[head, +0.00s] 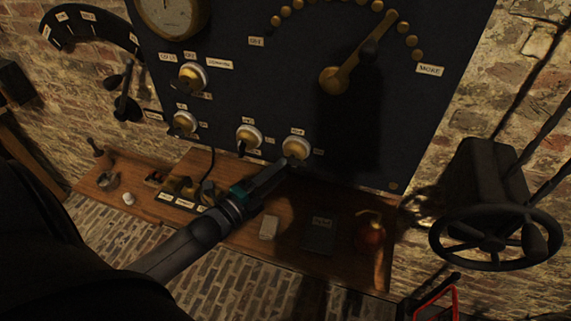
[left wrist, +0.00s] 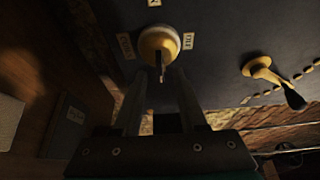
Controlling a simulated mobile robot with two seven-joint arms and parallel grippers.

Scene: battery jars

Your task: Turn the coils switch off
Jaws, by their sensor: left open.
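Several round brass-and-white switches with small dark levers sit low on the dark panel. The rightmost of them (head: 295,148) is directly in front of my left gripper (head: 290,164). In the left wrist view this switch (left wrist: 158,42) has its lever pointing down between my fingertips (left wrist: 160,84). The gripper is open and empty; whether a finger touches the lever I cannot tell. The other switches are at upper left (head: 191,77), at left (head: 184,123) and in the lower middle (head: 248,138). Their labels are too small to read surely. My right gripper is not in view.
A brass lever (head: 352,62) crosses an arc of studs on the panel (head: 300,85). A wooden shelf (head: 345,270) below holds a pale block (head: 268,227), a dark box (head: 319,236) and a round reddish object (head: 370,235). A dark handwheel (head: 495,237) stands at right.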

